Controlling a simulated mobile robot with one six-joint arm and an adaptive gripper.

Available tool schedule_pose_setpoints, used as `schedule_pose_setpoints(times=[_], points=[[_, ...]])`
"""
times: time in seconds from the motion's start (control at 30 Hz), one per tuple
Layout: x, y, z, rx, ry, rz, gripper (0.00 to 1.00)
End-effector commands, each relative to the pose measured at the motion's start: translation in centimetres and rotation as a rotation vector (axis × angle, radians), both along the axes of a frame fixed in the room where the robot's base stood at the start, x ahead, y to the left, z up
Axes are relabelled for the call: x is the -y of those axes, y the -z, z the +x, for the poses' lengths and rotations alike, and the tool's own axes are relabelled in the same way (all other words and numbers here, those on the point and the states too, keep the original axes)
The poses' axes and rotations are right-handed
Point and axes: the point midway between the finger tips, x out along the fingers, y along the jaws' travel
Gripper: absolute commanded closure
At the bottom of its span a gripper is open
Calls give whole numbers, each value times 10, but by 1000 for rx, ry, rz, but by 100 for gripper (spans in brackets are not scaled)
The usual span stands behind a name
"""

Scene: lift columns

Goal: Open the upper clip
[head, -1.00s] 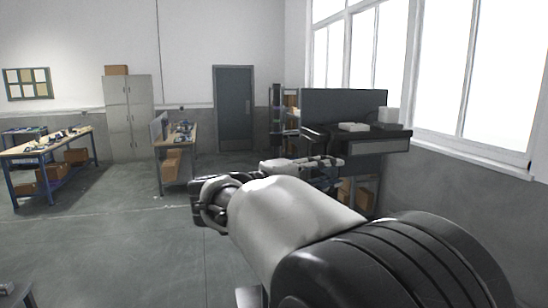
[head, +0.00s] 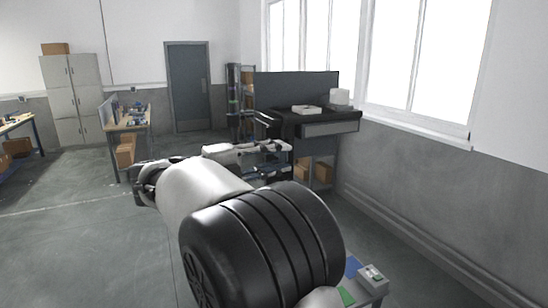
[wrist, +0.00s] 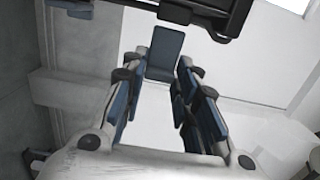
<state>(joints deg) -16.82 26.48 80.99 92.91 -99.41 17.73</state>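No clip can be made out in either view. My gripper (wrist: 162,95) fills the middle of the wrist view. Its blue-padded fingers stand apart, with a pale surface showing between them and nothing held. In the head view the dark gripper (head: 280,147) is small, beyond my white and black arm links, and appears in front of the dark workbench (head: 335,116). I cannot tell whether it is close to the bench.
A small grey device (head: 372,275) stands beside green and blue surfaces at the lower right. A white box (head: 307,109) lies on the workbench. Cardboard boxes (head: 322,171) sit beneath it. A grey wall and windows line the right. Open floor (head: 75,225) lies left.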

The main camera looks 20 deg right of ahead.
Motion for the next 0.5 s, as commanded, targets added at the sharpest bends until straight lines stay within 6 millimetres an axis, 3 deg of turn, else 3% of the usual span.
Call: schedule_pose_setpoints(times=[0.27, 0.5], points=[[0, -1, 0, 1, 0, 0, 54], [0, 0, 0, 0, 0, 1, 53]])
